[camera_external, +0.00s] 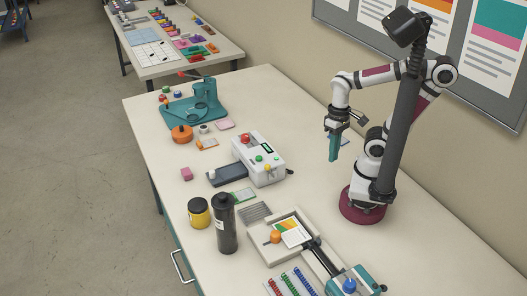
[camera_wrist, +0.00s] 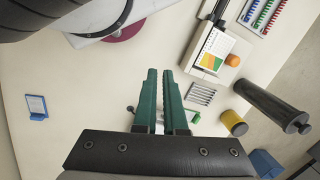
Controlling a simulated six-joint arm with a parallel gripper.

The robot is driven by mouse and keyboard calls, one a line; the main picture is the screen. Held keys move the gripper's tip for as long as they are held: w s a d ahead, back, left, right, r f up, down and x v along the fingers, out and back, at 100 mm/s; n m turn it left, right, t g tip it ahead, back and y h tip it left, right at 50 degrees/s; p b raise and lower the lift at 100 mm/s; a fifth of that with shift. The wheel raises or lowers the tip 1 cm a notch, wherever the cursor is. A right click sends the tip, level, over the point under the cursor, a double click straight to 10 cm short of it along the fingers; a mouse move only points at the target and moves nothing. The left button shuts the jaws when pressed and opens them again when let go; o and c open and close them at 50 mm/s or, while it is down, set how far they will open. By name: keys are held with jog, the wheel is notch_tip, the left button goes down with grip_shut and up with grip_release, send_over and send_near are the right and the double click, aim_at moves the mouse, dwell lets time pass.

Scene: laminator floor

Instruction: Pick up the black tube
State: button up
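The black tube (camera_external: 226,225) stands upright near the table's front edge, beside a yellow-banded jar (camera_external: 199,212). My gripper (camera_external: 333,158) hangs over the right part of the table, fingers pointing down, well to the right of and behind the tube. In the wrist view my gripper's teal fingers (camera_wrist: 160,72) run close together with a narrow gap and nothing between them.
A laminator-like device (camera_external: 290,235) with an orange knob stands right of the tube. A white box with buttons (camera_external: 258,158) and a dark grey block (camera_external: 228,175) lie behind it. A teal stand (camera_external: 195,110) is farther back. The table around my base is clear.

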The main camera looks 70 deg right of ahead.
jog(key=o, duration=1.4)
jog(key=w+a+f+n+t, duration=0.3)
jog(key=w+f, duration=0.1)
jog(key=w, duration=0.6)
jog(key=w+a+f+n+t, duration=0.3)
jog(key=w+f, duration=0.2)
jog(key=w, duration=0.5)
jog(key=n+t+y, duration=0.4)
jog(key=n+y, duration=0.3)
jog(key=n, duration=0.1)
send_near(226, 228)
jog(key=w+d+f, duration=0.1)
jog(key=w+f, duration=0.2)
jog(key=f, duration=0.2)
jog(key=x, duration=0.7)
jog(key=shift+w, duration=0.15)
jog(key=shift+r, duration=0.15)
grip_shut()
